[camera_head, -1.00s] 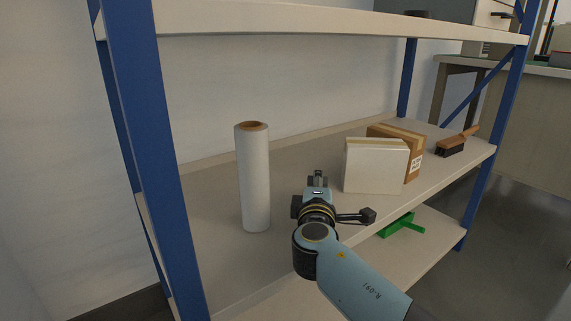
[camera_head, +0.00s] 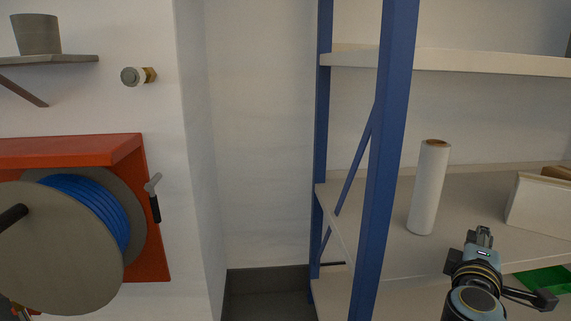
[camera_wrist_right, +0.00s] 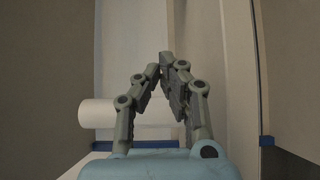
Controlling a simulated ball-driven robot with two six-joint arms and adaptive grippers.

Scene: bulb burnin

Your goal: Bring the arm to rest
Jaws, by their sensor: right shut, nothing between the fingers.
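My right gripper (camera_head: 481,235) is in front of the shelf unit at the lower right of the head view, pointing toward it. Its fingers are shut and empty in the right wrist view (camera_wrist_right: 160,68). A white roll (camera_head: 429,188) with a brown core stands upright on the middle shelf (camera_head: 470,200), to the left of the gripper and apart from it. In the wrist view a white cylinder (camera_wrist_right: 96,113), which looks like the roll, shows to the left behind the fingers. My left gripper is not in view.
A blue post (camera_head: 388,150) stands at the shelf's near left corner. A white box (camera_head: 540,203) is on the shelf at the right edge, with a green object (camera_head: 545,280) below. At left, a blue hose reel (camera_head: 85,205) sits by a red housing (camera_head: 125,150).

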